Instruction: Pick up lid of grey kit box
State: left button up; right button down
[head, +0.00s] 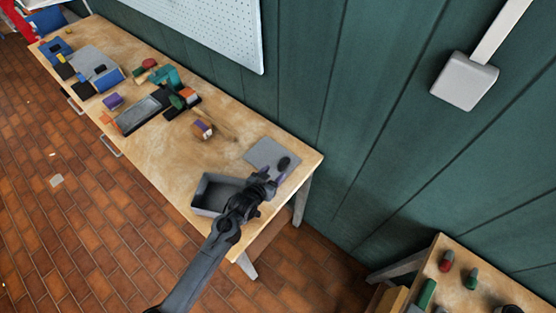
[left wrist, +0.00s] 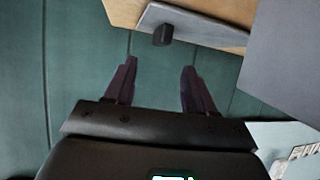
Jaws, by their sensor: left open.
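The lid of the grey kit box (head: 265,152) is a flat grey plate with a dark knob (head: 284,163), lying on the workbench near its right end. In the left wrist view the lid (left wrist: 200,26) shows at the top with its knob (left wrist: 162,35) just beyond the fingertips. The open grey kit box (head: 207,207) sits beside the lid, towards the bench's front edge. My left gripper (head: 268,176) is near the lid's front side; its purple fingers (left wrist: 159,65) are apart with nothing between them. The arm and gripper hide part of the box. My right gripper is not in view.
The wooden workbench (head: 180,160) stands along a green wall (head: 310,70). A second bench (head: 455,265) with small red and green items is at lower right.

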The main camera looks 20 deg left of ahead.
aim_at(286, 160)
pick_arm(q)
jog(key=x, duration=0.3)
jog(key=shift+w+d+r, duration=0.1)
jog(key=shift+w, duration=0.05)
jog(key=shift+b+x, duration=0.45)
jog(key=shift+x, duration=2.3)
jog(key=shift+c, duration=0.2)
grip_shut()
jog(key=shift+r, duration=0.15)
